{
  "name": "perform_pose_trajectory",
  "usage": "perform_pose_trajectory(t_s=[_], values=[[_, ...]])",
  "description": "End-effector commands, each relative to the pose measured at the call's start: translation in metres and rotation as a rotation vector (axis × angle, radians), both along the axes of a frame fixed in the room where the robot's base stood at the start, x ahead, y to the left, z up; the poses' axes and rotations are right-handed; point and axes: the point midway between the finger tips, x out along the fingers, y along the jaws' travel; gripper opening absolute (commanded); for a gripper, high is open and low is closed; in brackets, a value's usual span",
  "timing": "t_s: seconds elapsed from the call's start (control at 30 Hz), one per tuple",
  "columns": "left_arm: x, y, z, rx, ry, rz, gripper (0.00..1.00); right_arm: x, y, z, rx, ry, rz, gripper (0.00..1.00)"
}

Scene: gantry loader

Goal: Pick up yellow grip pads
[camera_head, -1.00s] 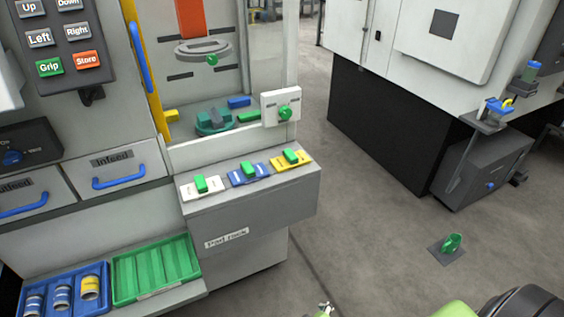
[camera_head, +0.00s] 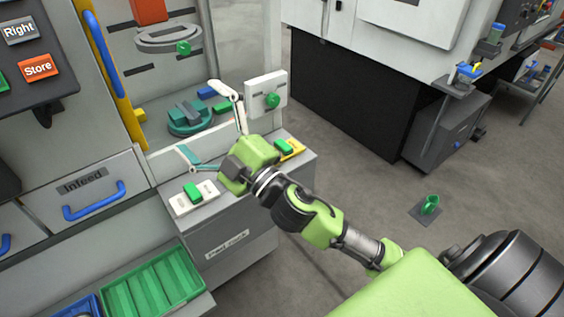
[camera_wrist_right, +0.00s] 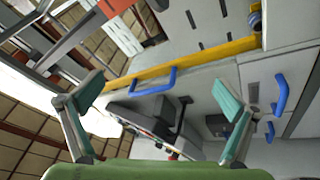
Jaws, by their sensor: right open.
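The yellow grip pads (camera_head: 292,150) lie at the right end of the grey rack top, with a green block on them. They are partly hidden behind my right arm. My right gripper (camera_head: 200,122) is open and empty above the rack, its fingers pointing left toward the machine opening, left of the yellow pads and apart from them. In the right wrist view the open fingers (camera_wrist_right: 157,97) have nothing between them, and no pads show there. My left gripper is out of view.
White pads (camera_head: 193,199) lie at the rack's left end; the blue pads are hidden behind the gripper. A white panel with a green knob (camera_head: 272,100) stands behind the rack. A green tray (camera_head: 150,290) is at lower left. A yellow post (camera_head: 105,75) borders the opening.

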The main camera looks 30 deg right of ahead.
Motion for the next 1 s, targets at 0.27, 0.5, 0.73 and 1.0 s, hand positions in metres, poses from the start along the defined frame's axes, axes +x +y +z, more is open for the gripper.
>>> perform_pose_trajectory(t_s=[0.27,0.5,0.73,1.0], values=[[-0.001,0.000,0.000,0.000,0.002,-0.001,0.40,-0.028,0.098,0.036,-0.655,-0.422,0.419,1.00],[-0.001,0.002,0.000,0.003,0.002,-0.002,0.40,-0.021,0.067,-0.045,-1.328,-0.414,0.699,1.00],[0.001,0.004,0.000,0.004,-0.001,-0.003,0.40,0.006,-0.092,-0.093,-1.891,-0.024,0.815,1.00],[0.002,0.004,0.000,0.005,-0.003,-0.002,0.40,-0.004,-0.229,-0.081,-2.121,0.409,0.807,1.00]])
